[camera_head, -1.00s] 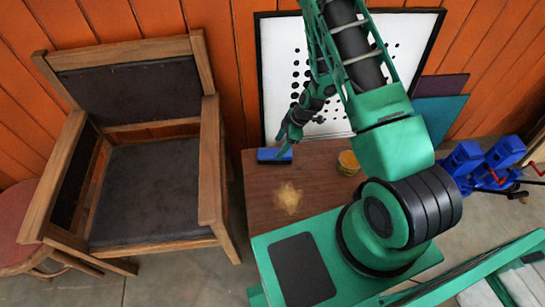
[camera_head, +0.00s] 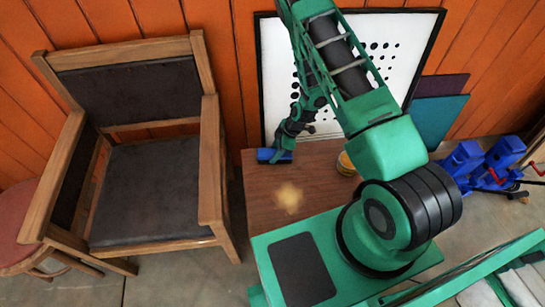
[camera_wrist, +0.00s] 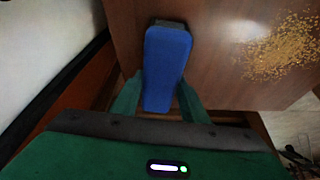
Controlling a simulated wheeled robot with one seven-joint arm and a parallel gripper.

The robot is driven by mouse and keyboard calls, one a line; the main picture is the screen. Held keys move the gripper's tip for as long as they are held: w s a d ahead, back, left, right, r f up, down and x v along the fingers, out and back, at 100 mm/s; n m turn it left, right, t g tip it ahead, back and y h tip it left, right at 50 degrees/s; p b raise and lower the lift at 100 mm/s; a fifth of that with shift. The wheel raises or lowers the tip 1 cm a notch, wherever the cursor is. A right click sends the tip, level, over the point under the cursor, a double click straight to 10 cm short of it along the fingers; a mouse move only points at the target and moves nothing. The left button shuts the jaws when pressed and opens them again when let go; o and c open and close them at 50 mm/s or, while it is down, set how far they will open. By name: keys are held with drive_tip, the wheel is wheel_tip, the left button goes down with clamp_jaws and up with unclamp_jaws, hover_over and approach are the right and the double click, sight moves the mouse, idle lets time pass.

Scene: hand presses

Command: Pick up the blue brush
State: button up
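The blue brush (camera_head: 266,155) lies on the brown wooden table top near its far left corner. In the wrist view the brush (camera_wrist: 166,55) stretches up the picture between my two green fingers. My gripper (camera_head: 284,150) is down at the brush's right part in the head view. In the wrist view my gripper (camera_wrist: 160,82) is open, with one finger close beside each long side of the brush. Whether either finger touches it is unclear.
A heap of yellowish crumbs (camera_head: 289,197) lies on the table (camera_head: 262,215), also seen in the wrist view (camera_wrist: 280,45). A yellow tin (camera_head: 346,163) stands right of the brush. A framed dotted board (camera_head: 268,75) leans behind. A wooden armchair (camera_head: 150,190) stands left.

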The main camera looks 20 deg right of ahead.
sight(269, 154)
drive_tip(key=shift+c, duration=1)
drive_tip(key=shift+r, duration=0.1)
drive_tip(key=shift+r, duration=0.55)
drive_tip(key=r, duration=0.3)
drive_tip(key=shift+s+a+r, duration=0.2)
drive_tip(key=shift+s+a, duration=0.15)
drive_tip(key=s+a+r, duration=0.6)
drive_tip(key=s+a, duration=0.1)
drive_tip(key=s, duration=0.1)
drive_tip(key=shift+r, duration=0.15)
drive_tip(key=o, duration=0.3)
drive_tip(key=shift+w, duration=0.1)
drive_tip(key=shift+c, duration=0.4)
